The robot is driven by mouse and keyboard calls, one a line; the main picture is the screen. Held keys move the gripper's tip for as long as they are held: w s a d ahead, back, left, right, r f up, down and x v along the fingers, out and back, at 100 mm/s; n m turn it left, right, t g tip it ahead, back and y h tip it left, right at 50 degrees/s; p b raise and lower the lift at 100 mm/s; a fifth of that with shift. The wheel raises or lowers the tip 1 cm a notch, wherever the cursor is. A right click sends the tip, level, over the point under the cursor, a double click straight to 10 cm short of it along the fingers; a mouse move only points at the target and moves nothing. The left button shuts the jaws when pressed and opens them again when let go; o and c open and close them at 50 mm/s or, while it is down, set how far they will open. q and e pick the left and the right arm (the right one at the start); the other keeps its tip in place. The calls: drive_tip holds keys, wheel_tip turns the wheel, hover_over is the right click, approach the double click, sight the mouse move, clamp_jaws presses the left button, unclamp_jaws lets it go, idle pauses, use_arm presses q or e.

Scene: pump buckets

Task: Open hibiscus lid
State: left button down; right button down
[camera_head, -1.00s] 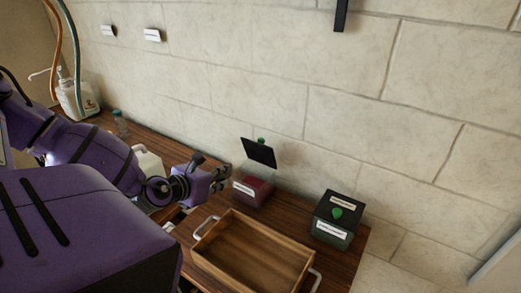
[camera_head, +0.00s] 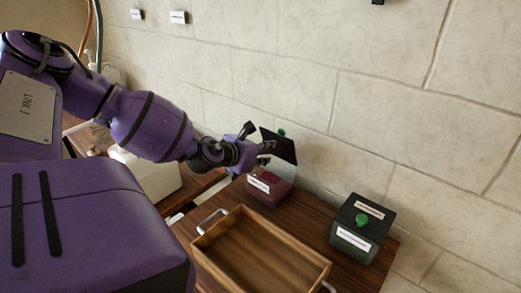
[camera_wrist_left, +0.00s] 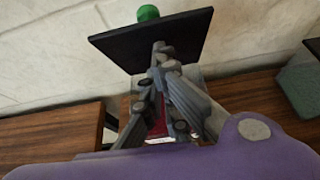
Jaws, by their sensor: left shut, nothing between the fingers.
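A clear box with dark red contents (camera_head: 268,190) and a white label too small to read stands against the wall. Its black lid (camera_head: 284,150) is raised on the wall side, with a green knob (camera_head: 281,132) on its outer face. The lid (camera_wrist_left: 192,38) and knob (camera_wrist_left: 148,13) also show in the left wrist view. My left gripper (camera_head: 267,153) is shut and empty, over the box and in front of the lid's inner face. In the left wrist view its fingertips (camera_wrist_left: 160,50) overlap the lid; I cannot tell whether they touch it. My right gripper is not in view.
A second box (camera_head: 354,242) with a closed black lid and green knob stands to the right. A wooden tray (camera_head: 314,277) with metal handles lies in front. A white container (camera_head: 152,178) stands left, under my arm. The stone wall is close behind.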

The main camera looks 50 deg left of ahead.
sight(277, 141)
use_arm(q)
drive_tip(key=shift+w+r, duration=0.1)
drive_tip(key=shift+w, duration=0.15)
drive_tip(key=shift+w+r, duration=0.25)
drive_tip(key=shift+r, duration=0.15)
drive_tip(key=shift+w+a+r, duration=0.1)
drive_tip(key=shift+w+r, duration=0.05)
drive_tip(key=shift+w, duration=0.15)
drive_tip(key=shift+r, duration=0.1)
drive_tip(key=shift+r+p, duration=0.45)
drive_tip(key=shift+r, duration=0.3)
